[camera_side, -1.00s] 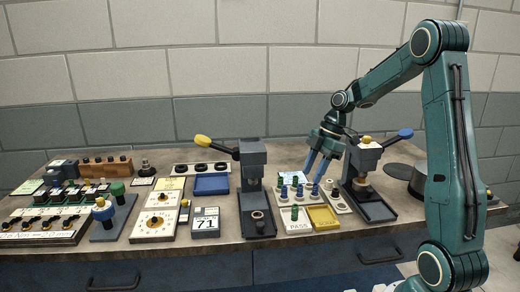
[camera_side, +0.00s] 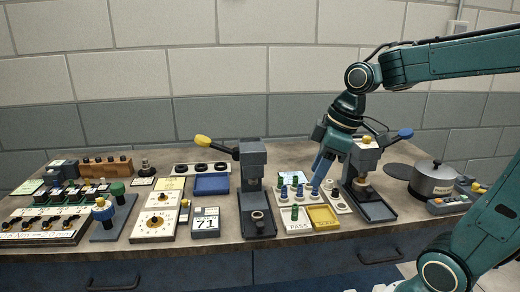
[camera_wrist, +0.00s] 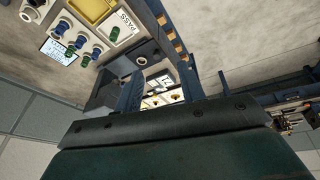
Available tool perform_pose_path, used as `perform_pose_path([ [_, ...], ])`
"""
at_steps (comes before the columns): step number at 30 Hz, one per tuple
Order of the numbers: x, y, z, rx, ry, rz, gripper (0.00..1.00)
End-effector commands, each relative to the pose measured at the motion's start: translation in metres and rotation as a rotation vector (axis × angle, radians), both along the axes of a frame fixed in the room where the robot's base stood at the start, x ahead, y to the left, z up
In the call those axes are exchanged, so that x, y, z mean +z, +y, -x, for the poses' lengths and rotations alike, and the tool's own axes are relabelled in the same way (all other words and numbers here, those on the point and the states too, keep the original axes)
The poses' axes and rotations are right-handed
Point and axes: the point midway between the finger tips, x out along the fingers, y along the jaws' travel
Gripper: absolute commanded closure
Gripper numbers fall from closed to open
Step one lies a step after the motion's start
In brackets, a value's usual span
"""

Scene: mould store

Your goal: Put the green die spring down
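My gripper (camera_side: 316,184) points down above the right side of the rack. In the wrist view my gripper (camera_wrist: 160,92) has its two fingers apart, with no spring seen between them. In the side view the fingers overlap.
A yellow tray (camera_side: 323,217) lies right of the PASS label. A press with a blue lever (camera_side: 371,160) stands close on the right, one with a yellow lever (camera_side: 252,160) on the left. A grey pot (camera_side: 433,177) stands at far right.

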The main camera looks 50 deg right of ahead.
Motion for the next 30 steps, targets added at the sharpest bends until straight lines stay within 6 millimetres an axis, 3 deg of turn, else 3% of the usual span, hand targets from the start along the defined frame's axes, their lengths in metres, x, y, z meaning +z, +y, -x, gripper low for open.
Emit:
perform_pose_path([
  [6,0.009,0.025,0.039,-0.165,-0.063,-0.016,0.6],
  [15,0.007,0.039,0.084,-0.373,-0.144,-0.082,0.6],
  [21,0.005,0.04,0.095,-0.433,-0.165,-0.108,0.6],
  [30,0.004,0.04,0.096,-0.441,-0.165,-0.111,0.6],
])
